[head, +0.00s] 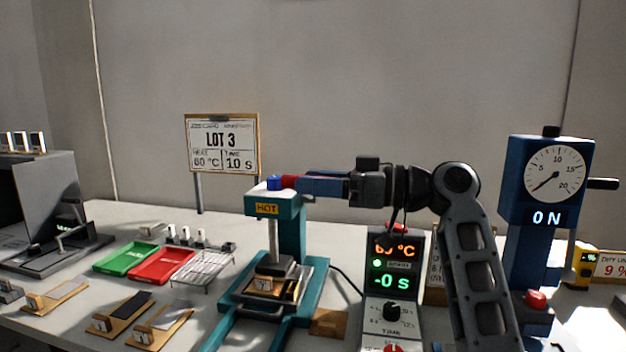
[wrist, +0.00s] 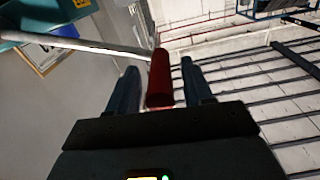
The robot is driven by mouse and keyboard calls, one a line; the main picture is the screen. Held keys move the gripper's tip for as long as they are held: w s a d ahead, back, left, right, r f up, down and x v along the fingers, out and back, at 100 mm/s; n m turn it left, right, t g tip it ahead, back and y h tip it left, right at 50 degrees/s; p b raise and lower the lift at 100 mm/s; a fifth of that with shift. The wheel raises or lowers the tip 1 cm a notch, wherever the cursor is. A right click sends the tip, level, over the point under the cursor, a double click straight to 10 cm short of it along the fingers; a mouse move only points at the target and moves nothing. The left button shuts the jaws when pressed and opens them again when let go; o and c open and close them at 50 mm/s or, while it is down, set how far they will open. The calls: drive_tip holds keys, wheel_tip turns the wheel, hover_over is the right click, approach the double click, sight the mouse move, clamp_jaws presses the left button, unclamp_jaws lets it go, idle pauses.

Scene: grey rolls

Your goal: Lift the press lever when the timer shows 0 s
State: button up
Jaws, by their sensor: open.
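The teal press (head: 290,208) with a HOT label stands at the middle of the table. Its upper block is low, close over the lower plate. The red grip of its lever (head: 289,182) is at the press top, beside a blue part. In the wrist view the red grip (wrist: 160,82) sits at the end of a pale rod. My gripper (head: 303,185) is open at the grip. In the wrist view its fingers (wrist: 159,70) lie on either side of the grip, with gaps visible. The timer display (head: 391,281) reads "-0 s" in green.
A sign (head: 222,143) reads LOT 3, 60 °C, 10 s. Green (head: 126,257) and red (head: 161,265) trays and a wire rack (head: 205,268) lie left of the press. A blue machine with a dial (head: 553,175) stands right. My arm passes before the control box.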

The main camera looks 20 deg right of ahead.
drive_tip(key=shift+w+a, duration=0.25)
drive_tip(key=shift+a, duration=0.15)
drive_tip(key=shift+c, duration=0.2)
clamp_jaws()
